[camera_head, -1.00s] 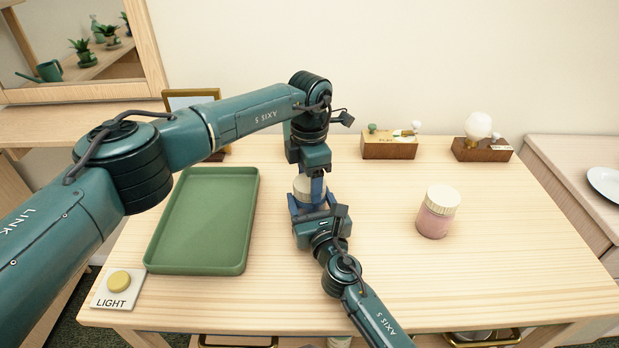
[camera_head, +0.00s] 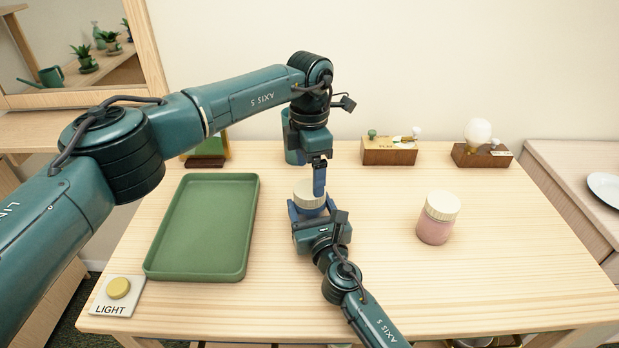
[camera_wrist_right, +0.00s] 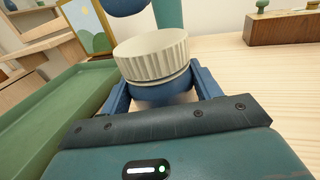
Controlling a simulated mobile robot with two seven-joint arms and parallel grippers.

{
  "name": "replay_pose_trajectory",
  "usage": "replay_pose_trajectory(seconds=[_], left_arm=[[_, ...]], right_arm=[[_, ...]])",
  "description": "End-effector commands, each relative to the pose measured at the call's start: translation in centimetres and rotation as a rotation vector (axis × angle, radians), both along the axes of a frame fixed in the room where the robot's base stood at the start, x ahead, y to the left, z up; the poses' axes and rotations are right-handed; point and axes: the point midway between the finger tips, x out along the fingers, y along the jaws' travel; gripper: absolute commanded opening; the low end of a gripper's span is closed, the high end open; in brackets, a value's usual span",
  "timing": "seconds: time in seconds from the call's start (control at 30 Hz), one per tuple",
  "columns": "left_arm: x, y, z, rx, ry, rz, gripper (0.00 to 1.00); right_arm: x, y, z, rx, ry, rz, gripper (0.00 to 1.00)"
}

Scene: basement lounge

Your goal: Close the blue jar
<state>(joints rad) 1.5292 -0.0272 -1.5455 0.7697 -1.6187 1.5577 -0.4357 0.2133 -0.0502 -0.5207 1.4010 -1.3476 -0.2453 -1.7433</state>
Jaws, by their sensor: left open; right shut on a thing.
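The blue jar (camera_head: 310,212) stands upright on the table, with a ribbed cream lid (camera_head: 304,192) sitting on top. It also shows in the right wrist view (camera_wrist_right: 160,93), where the lid (camera_wrist_right: 152,54) rests on its mouth; I cannot tell how tightly. My right gripper (camera_head: 312,213) is shut on the blue jar, with one finger on each side of its body below the lid. My left gripper (camera_head: 320,178) is open and empty just above the lid, apart from it. Part of its blue finger shows above the lid in the right wrist view.
A pink jar with a cream lid (camera_head: 436,220) stands to the right. A green tray (camera_head: 157,258) lies to the left, near a LIGHT button (camera_head: 118,288). Wooden blocks (camera_head: 388,157) and a green cup (camera_head: 292,140) stand at the back. The right front table is clear.

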Motion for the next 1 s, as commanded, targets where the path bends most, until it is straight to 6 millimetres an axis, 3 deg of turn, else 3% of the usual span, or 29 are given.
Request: replay_pose_trajectory(seconds=[0.37, 0.8, 1.0], left_arm=[[0.0, -0.1, 0.3, -0.001, 0.0, 0.053, 0.79], [-0.1, -0.1, 3.0, -0.002, 0.003, 0.714, 0.79], [-0.1, 0.0, 3.5, -0.002, 0.003, 0.837, 0.79]], right_arm=[[0.0, 0.0, -0.1, -0.001, 0.001, 0.0, 0.0], [0.0, 0.0, -0.1, -0.001, 0.001, 0.0, 0.0], [0.0, 0.0, -0.1, -0.001, 0.001, 0.0, 0.0]])
